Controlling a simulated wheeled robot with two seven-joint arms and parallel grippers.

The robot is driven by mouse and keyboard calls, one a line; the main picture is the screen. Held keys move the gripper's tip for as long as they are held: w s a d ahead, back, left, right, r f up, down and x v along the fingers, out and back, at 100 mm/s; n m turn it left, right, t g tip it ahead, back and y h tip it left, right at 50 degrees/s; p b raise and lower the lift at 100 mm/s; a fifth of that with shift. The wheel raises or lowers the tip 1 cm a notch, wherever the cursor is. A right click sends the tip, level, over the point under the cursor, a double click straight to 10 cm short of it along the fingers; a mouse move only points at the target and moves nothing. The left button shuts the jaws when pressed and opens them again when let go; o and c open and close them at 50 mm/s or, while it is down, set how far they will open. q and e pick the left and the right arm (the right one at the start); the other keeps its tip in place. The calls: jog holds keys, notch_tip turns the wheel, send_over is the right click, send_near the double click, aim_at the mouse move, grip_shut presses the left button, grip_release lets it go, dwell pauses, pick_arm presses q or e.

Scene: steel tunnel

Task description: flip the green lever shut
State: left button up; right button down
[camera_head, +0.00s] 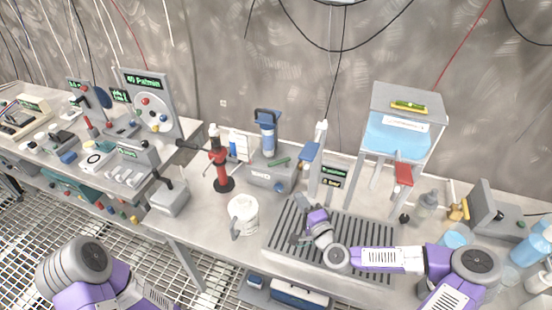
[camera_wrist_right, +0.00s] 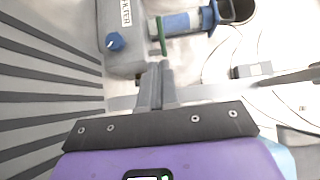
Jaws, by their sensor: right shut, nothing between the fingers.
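The green lever (camera_head: 279,162) is on top of a grey box (camera_head: 258,177), at the foot of an upright blue cylinder (camera_head: 267,140). In the right wrist view the green lever (camera_wrist_right: 161,36) shows as a short bar beside the blue cylinder (camera_wrist_right: 185,22), beyond my fingertips. My right gripper (camera_head: 306,213) is over the slotted rack, to the right of and in front of the box. In the wrist view its fingers (camera_wrist_right: 155,72) are together, empty and apart from the lever. My left arm shows at the lower left, but its gripper is out of frame.
A red pump-like post (camera_head: 221,170) and a white mug (camera_head: 243,216) stand left of the rack (camera_head: 275,243). A blue knob (camera_wrist_right: 115,41) is on the box. A stand with a blue tank (camera_head: 398,135) rises at the back right. Some bare bench lies around the mug.

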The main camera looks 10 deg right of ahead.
pick_arm(q)
jog(key=shift+f+b, duration=0.9)
pick_arm(e)
jog(key=w+a, duration=0.1)
jog(key=w, duration=0.8)
jog(key=w+a, duration=0.1)
jog(key=w, duration=0.3)
jog(key=shift+w+a, duration=0.3)
